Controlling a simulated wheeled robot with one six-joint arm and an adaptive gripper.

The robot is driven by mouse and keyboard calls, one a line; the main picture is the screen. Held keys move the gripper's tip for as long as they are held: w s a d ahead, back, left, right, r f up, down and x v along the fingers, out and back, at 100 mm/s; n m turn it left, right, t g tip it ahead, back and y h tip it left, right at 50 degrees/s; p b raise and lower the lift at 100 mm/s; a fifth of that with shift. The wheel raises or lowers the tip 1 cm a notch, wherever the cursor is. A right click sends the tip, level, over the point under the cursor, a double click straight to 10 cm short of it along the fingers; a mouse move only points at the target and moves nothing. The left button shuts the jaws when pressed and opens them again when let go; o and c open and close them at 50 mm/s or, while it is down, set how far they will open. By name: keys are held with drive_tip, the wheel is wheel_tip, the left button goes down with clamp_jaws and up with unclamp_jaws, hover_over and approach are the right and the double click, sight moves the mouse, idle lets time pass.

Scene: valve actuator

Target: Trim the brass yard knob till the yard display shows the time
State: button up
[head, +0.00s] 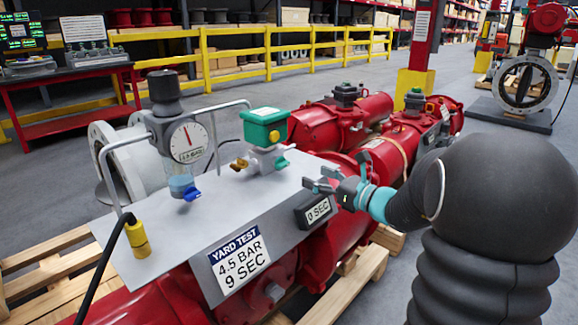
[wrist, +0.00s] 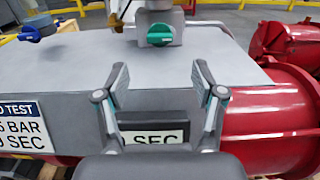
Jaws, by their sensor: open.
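The brass knob (head: 239,165) sits on the left side of the valve block under the green box, on the grey plate. The yard display (head: 318,211) on the plate's front face reads 0 SEC. In the wrist view the display (wrist: 168,137) is partly hidden by my gripper. The sign (head: 239,265) reads YARD TEST, 4.5 BAR, 9 SEC. My gripper (head: 320,181) is open and empty above the display, to the right of the knob and apart from it.
A teal handle (head: 280,163) sits on the block's right side, between my gripper and the brass knob. The green box (head: 265,126) tops the block. A pressure gauge (head: 190,142) with a blue handle (head: 191,194) and bent metal rails stand to the left. The plate's right part is clear.

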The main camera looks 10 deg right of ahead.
sight(285, 165)
drive_tip(key=x, duration=1)
drive_tip(key=shift+s+p, duration=0.1)
drive_tip(key=shift+p, duration=0.25)
drive_tip(key=c, duration=1.1)
drive_tip(key=shift+f, duration=0.1)
drive_tip(key=shift+c, duration=0.2)
